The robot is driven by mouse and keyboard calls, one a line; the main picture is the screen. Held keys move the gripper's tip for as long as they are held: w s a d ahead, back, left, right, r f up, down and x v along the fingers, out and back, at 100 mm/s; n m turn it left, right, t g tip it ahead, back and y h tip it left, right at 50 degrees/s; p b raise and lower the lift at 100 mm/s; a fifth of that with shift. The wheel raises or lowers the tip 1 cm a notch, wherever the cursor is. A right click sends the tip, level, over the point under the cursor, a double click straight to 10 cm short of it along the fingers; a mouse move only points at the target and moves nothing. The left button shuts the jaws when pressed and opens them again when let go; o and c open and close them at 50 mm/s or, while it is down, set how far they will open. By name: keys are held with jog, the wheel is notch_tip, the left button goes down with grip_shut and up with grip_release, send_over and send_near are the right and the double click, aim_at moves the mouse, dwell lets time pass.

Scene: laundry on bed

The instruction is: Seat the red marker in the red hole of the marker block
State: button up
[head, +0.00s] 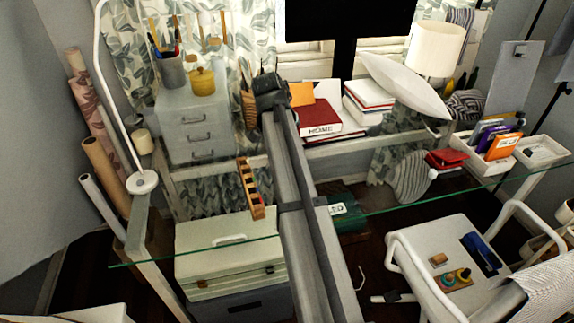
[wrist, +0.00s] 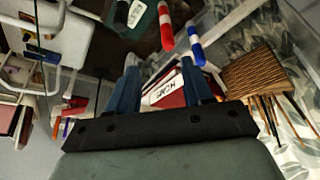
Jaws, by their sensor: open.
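The marker block (head: 250,189) is a narrow wooden strip with coloured holes on the glass desk, left of my arm in the head view. In the wrist view, a red marker (wrist: 165,28) with a white band shows at the top, beyond my fingertips. A blue and white marker (wrist: 194,46) is beside it, on its right. My gripper (wrist: 163,75) is open, with nothing between its fingers; a red book shows behind the gap. In the head view my gripper (head: 270,92) is dark, over the desk's back, its fingertips unclear. I cannot pick out the red marker there.
Red HOME book (head: 319,118) and stacked books (head: 369,99) stand behind my arm. A wicker basket (head: 248,107) is close on the left, near a drawer unit (head: 192,125). A striped rounded object (head: 411,178) and white trays (head: 541,151) are at the right.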

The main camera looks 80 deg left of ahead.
jog(key=shift+s+f+x, duration=0.1)
jog(key=shift+s+x, duration=0.2)
jog(key=shift+x, duration=1.9)
jog(key=shift+s+f+x, duration=0.1)
jog(key=shift+s+x, duration=0.15)
jog(key=shift+x, duration=2)
jog(key=shift+s+f+x, duration=0.1)
jog(key=shift+s+x, duration=0.2)
jog(key=shift+x, duration=1.9)
jog(key=shift+c, duration=0.4)
grip_shut()
